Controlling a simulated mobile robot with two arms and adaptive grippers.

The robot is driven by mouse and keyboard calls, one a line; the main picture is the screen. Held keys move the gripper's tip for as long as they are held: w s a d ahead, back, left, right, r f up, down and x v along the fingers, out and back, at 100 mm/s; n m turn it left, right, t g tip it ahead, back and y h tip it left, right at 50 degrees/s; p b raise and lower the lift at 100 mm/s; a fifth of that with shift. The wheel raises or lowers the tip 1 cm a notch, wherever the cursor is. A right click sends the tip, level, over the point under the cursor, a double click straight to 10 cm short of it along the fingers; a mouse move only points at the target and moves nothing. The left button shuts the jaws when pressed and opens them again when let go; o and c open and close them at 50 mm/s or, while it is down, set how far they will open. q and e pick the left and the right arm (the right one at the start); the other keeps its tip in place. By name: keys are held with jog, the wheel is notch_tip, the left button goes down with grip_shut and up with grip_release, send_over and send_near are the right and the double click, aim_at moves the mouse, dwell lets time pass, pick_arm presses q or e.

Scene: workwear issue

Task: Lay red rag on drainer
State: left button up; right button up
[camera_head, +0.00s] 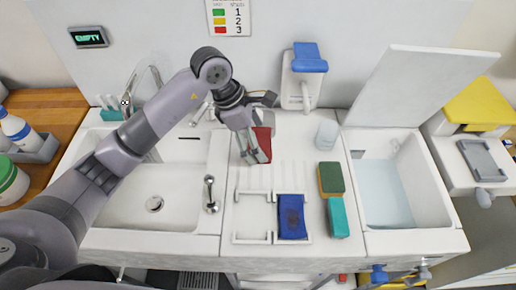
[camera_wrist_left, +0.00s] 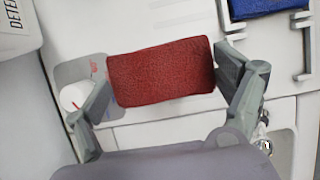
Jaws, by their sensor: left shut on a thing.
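My left gripper (camera_head: 257,151) is shut on the red rag (camera_head: 265,146), above the ribbed white counter behind the drainer. In the left wrist view the red rag (camera_wrist_left: 160,75) is a flat dark-red block spanning the gap between the fingers of my left gripper (camera_wrist_left: 164,70). The drainer looks like a low white frame (camera_head: 236,214) on the counter. My arm and gripper hide part of the red rag in the head view. My right gripper is not in view.
A sink (camera_head: 178,184) with a tap lever (camera_head: 210,192) lies left of the drainer. Green-brown (camera_head: 331,179) and teal (camera_head: 338,217) sponges sit right of it. A clear cup (camera_head: 326,135) and white dispenser (camera_head: 300,85) stand behind. A water-filled basin (camera_head: 437,190) is farther right.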

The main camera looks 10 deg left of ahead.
pick_arm(q)
jog(key=shift+f, duration=0.85)
notch_tip(320, 180, down, 4)
jog(key=shift+f+p, duration=0.2)
jog(key=shift+p, duration=0.4)
jog(key=shift+f, duration=0.1)
jog(key=o, duration=1)
jog(key=shift+o, duration=0.2)
